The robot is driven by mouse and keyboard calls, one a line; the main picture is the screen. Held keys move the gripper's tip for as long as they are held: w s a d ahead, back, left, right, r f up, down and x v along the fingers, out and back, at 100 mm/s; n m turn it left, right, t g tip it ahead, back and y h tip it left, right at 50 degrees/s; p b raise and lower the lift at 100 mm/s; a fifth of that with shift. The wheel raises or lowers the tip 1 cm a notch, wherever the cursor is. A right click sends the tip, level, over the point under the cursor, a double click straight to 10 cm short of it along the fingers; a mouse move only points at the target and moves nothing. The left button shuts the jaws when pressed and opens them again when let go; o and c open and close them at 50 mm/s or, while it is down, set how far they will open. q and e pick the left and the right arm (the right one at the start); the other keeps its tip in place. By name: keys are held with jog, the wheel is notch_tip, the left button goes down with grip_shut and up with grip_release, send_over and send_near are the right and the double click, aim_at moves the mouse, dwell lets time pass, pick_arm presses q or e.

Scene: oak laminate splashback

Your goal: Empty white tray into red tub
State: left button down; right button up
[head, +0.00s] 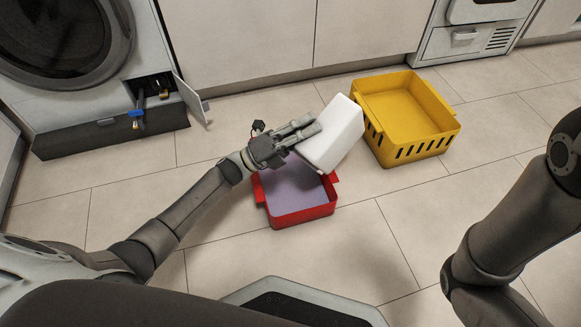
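The white tray (337,135) is steeply tilted in the air, above and to the right of the red tub. My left gripper (306,130) is shut on the tray's left side. The tray's inside is turned out of sight, so I cannot tell what it holds. The red tub (304,215) stands on the floor below, with a flat pale lilac surface inside. I cannot tell whether that is its bottom or contents. The tray and gripper hide part of the tub's far rim. My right gripper is out of view; only parts of my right arm show at the right.
A yellow crate (438,139) with slotted sides stands on the tiles right of the white tray, close to it. A washing machine (75,70) with an open lower flap (192,98) is at the back left. Cabinets line the back. Floor right of the tub is clear.

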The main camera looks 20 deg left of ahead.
pick_arm(q)
jog(key=shift+w+a+f+n+t+b, duration=0.2)
jog(key=shift+a+n+t+b, duration=0.2)
jog(key=shift+n, duration=0.2)
jog(key=shift+w+a+f+n+t+b, duration=0.25)
jog(key=shift+a+n+t+b, duration=0.1)
jog(key=shift+a+n+b, duration=0.2)
jog(key=shift+w+a+f+n+t+b, duration=0.2)
jog(key=shift+a+n+t+b, duration=0.2)
jog(key=shift+n, duration=0.25)
jog(key=shift+w+a+f+n+t+y+b, duration=0.3)
jog(key=shift+a+f+n+t+y+b, duration=0.15)
jog(key=shift+a+n+t+b, duration=0.35)
jog(key=shift+w+a+f+n+t+y+b, duration=0.35)
jog(key=shift+a+n+t+y, duration=0.15)
jog(key=shift+n, duration=0.5)
